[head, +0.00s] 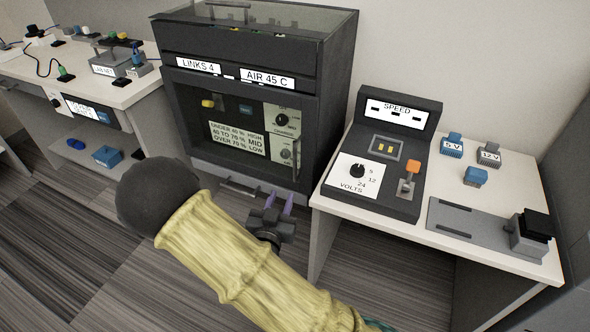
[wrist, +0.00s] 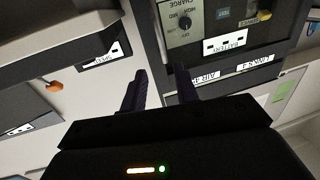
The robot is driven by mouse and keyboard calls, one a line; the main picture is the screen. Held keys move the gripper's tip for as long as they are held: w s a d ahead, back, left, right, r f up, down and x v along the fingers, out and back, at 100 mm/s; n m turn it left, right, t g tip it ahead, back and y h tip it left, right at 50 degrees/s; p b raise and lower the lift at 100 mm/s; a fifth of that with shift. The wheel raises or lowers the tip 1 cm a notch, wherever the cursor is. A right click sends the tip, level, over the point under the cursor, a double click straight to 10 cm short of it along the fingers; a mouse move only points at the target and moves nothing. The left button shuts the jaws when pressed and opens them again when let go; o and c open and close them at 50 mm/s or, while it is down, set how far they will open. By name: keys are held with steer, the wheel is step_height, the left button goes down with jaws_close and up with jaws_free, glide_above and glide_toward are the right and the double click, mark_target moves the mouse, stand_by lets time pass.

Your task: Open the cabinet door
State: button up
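The dark cabinet (head: 340,65) stands at the centre of the head view, against the wall. Its front (head: 190,110) has a dark frame around a window-like area with a placard (head: 237,140), a yellow item, a blue item and a CHARGE dial panel. I see no gap at the front's edges. A grey bar handle (head: 240,189) is low on the cabinet. My gripper (head: 282,200) is in front of the cabinet's lower right corner, fingers apart, nothing visible between them. In the wrist view the gripper (wrist: 160,88) also shows open, the upside-down cabinet front beyond it.
A white table (head: 510,215) on the right carries the SPEED console (head: 395,150), blue and grey blocks and a grey plate with a black-topped block. A left bench (head: 130,88) holds small devices above a shelf. Striped floor (head: 60,240) is open at lower left.

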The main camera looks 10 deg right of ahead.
mark_target(295, 158)
steer(key=shift+r, duration=0.1)
stand_by(0.3)
steer(key=b+x, duration=0.1)
steer(key=x, duration=1.6)
steer(key=shift+w, duration=0.15)
jaws_close()
